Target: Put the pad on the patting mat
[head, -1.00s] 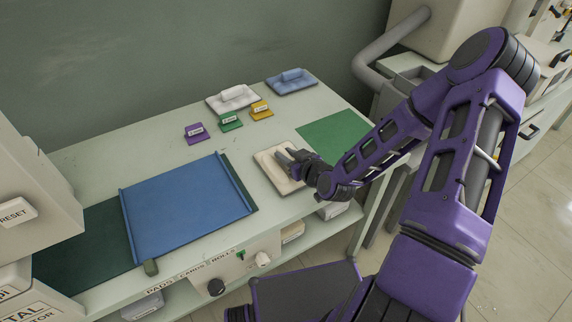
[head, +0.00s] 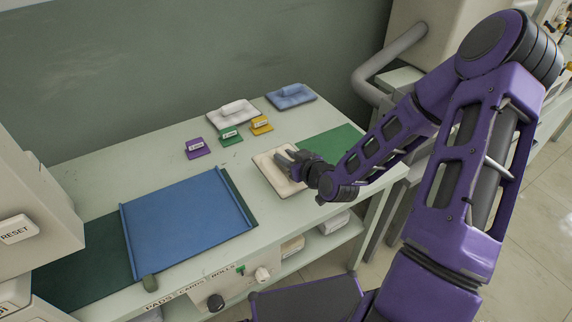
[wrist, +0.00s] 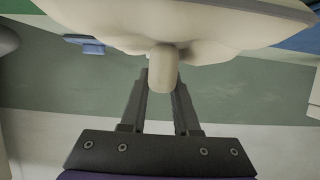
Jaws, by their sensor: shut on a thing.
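My gripper (head: 285,162) is shut on the raised handle of a cream pad (head: 268,176). In the wrist view the cream pad (wrist: 235,38) fills the top, with its peg-like handle (wrist: 163,70) between the two fingers (wrist: 161,100). The pad is at the right part of the bench, and any gap below it is too small to make out. A flat green mat (head: 335,142) lies just behind and to its right, partly hidden by my arm. It may be the patting mat. A blue sheet (head: 185,225) lies on a dark green mat (head: 90,260) to the left.
A white pad (head: 232,112) and a blue pad (head: 290,96) stand at the back of the bench. Purple (head: 198,148), green (head: 230,136) and yellow (head: 261,125) label holders stand before them. The bench between pad and blue sheet is clear.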

